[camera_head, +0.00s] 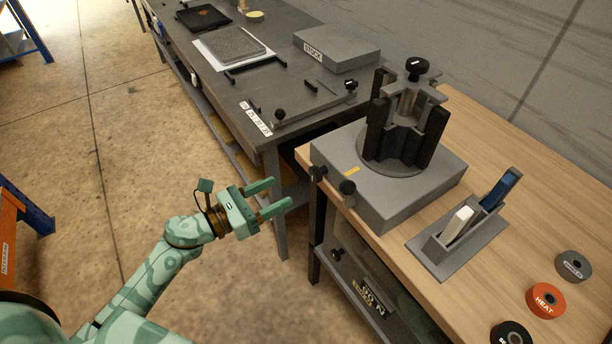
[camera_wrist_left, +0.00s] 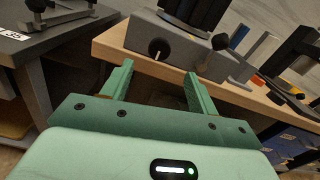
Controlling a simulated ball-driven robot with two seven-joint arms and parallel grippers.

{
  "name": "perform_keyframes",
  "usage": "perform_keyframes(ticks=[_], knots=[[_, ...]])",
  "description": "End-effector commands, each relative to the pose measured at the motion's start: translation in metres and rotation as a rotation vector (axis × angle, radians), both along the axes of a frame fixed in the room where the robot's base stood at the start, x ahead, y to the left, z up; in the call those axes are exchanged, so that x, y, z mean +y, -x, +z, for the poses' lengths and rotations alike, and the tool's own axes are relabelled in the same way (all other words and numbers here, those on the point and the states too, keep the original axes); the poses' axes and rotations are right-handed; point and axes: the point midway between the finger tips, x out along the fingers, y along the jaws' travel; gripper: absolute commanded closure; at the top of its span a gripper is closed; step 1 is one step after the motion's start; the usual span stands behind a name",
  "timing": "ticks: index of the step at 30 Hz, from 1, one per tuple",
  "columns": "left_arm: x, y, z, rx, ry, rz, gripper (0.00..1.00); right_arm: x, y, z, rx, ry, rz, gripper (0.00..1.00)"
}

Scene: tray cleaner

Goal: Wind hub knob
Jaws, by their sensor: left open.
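A grey block (camera_head: 388,196) stands on the wooden table and carries a round turntable with a black fixture (camera_head: 385,128). One black knob (camera_head: 348,187) sticks out of the block's near side, and another black knob (camera_head: 318,172) sits left of it. A black knob (camera_head: 417,67) also tops the fixture. My left gripper (camera_head: 279,193) is open and empty, in the air left of the block and apart from it. In the left wrist view a knob with a white mark (camera_wrist_left: 158,48) shows beyond and between the open fingers (camera_wrist_left: 159,70). My right gripper is out of view.
A grey holder (camera_head: 440,262) with a white and a blue piece stands on the wooden table (camera_head: 500,225), near several round discs, one orange (camera_head: 545,300). A dark workbench (camera_head: 300,100) with a grey STOCK block (camera_head: 337,48) lies behind. Open floor is left.

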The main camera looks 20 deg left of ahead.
Motion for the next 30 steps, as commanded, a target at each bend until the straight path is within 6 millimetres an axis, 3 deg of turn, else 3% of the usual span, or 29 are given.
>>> perform_keyframes(ticks=[3, 10, 23, 24, 28, 30], knots=[[-0.019, -0.025, 0.002, -0.002, 0.003, 0.002, 0.41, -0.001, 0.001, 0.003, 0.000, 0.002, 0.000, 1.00], [-0.045, -0.059, 0.000, 0.000, 0.003, 0.001, 0.41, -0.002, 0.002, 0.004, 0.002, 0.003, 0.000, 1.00], [-0.055, -0.070, -0.001, 0.003, 0.002, 0.002, 0.41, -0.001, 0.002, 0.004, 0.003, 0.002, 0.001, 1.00], [-0.055, -0.070, -0.001, 0.003, 0.002, 0.002, 0.43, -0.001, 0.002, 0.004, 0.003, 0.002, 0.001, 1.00], [-0.055, -0.070, -0.001, 0.003, 0.002, 0.002, 0.80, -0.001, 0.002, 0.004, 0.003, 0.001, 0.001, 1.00], [-0.055, -0.070, -0.001, 0.003, 0.002, 0.002, 0.85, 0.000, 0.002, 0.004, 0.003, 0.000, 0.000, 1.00]])
